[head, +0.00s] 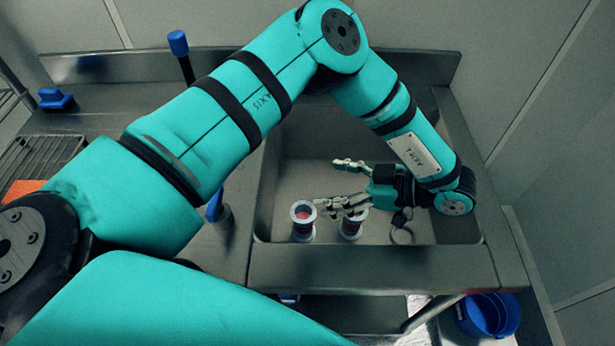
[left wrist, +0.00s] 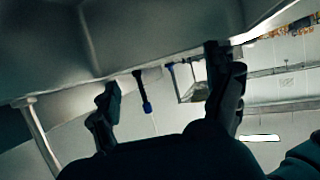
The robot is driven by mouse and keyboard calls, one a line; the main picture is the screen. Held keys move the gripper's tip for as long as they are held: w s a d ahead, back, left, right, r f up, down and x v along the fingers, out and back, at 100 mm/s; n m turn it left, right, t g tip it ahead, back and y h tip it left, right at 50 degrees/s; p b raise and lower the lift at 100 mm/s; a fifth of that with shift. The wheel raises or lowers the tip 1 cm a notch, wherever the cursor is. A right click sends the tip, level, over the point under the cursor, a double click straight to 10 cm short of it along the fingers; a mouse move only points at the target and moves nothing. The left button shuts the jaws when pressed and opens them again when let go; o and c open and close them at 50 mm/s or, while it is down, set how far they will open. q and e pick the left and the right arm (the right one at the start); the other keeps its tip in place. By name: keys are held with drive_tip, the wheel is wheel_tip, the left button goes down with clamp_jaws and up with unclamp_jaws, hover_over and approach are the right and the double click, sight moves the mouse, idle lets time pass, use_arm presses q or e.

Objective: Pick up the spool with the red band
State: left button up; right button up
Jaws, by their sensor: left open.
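Two spools with pale rims stand upright in the sink. The left spool (head: 303,221) shows red inside its rim. The right spool (head: 351,228) also shows a reddish middle, partly covered by my lower finger. I cannot tell for sure which one carries the red band. My left gripper (head: 327,184) is open and empty over the sink, its fingers pointing left. Its lower finger overlaps the top of the right spool in the picture; whether they touch is unclear. In the left wrist view the open fingers (left wrist: 165,95) have no spool between them. My right gripper is not in view.
The steel sink (head: 458,228) has walls around the spools. A ring-shaped item (head: 401,236) lies near its front right. A blue-handled tool (head: 215,206) stands left of the sink, and a wire rack (head: 40,160) lies farther left. A blue bucket (head: 488,315) is below right.

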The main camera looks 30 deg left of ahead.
use_arm(q)
wheel_tip(320, 180, down, 4)
drive_tip(key=b, duration=0.3)
approach(305, 212)
drive_tip(key=x, duration=0.3)
drive_tip(key=shift+s+f, duration=0.1)
drive_tip(key=shift+f, duration=0.25)
drive_tip(key=shift+a, duration=0.6)
drive_tip(key=shift+p+x, duration=0.35)
drive_tip(key=shift+x, duration=2.75)
drive_tip(key=shift+s, duration=0.1)
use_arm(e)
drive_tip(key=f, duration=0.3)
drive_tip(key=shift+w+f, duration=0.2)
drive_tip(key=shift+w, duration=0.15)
use_arm(q)
drive_tip(key=shift+d, duration=0.1)
drive_tip(key=shift+r, duration=0.1)
drive_tip(key=c, duration=1.4)
